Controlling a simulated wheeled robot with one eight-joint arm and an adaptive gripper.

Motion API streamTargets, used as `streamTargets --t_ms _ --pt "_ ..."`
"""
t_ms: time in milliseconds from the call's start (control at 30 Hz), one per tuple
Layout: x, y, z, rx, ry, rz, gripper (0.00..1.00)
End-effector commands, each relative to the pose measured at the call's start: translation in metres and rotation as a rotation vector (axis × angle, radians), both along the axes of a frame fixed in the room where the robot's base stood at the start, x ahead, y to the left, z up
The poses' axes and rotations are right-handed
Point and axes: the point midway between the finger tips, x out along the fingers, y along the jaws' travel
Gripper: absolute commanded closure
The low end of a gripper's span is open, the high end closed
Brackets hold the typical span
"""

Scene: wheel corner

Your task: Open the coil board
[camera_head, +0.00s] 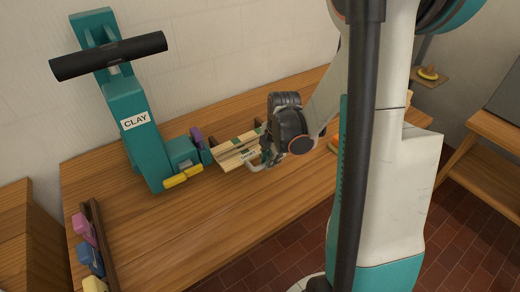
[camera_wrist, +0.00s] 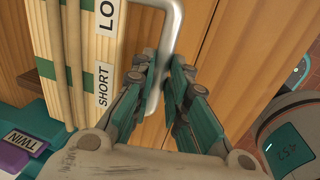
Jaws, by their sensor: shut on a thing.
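The coil board is a pale slatted wooden piece with green bands (camera_head: 232,154), lying on the wooden table beside the teal clay machine. In the wrist view the board (camera_wrist: 88,50) carries a "SHORT" label and a second, cut-off label beginning "LO". A bent metal handle (camera_wrist: 178,22) runs along its right side. My gripper (camera_wrist: 163,68) is shut on this handle, with one teal-padded finger on each side of the bar. In the head view my gripper (camera_head: 272,157) is at the board's right end and hides part of it.
The teal machine labelled "CLAY" (camera_head: 133,122) stands left of the board, with yellow pieces (camera_head: 183,177) at its front. A rack with coloured blocks (camera_head: 88,256) sits at the table's left front. The table front (camera_head: 215,225) is clear. A purple "TWIN" part (camera_wrist: 28,143) shows lower left.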

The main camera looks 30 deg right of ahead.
Motion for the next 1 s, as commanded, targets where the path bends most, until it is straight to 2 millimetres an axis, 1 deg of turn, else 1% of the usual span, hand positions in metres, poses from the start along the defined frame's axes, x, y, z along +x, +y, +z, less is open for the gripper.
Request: streamTargets --t_ms 33,100,167,267,500,533,600,1000 --pt "-0.011 -0.001 0.000 0.001 0.000 -0.003 1.00" --pt "-0.021 -0.001 0.000 0.000 0.000 -0.002 1.00" --pt "-0.027 -0.001 0.000 0.000 0.000 -0.001 1.00" --pt "-0.030 -0.001 0.000 0.000 0.000 0.000 1.00" --pt "-0.029 -0.001 0.000 0.000 0.000 0.000 1.00" --pt "-0.029 -0.001 0.000 0.000 0.000 0.000 0.79" --pt "-0.029 -0.001 0.000 0.000 0.000 0.000 0.65" --pt "-0.029 -0.001 0.003 0.000 0.000 0.000 0.65"
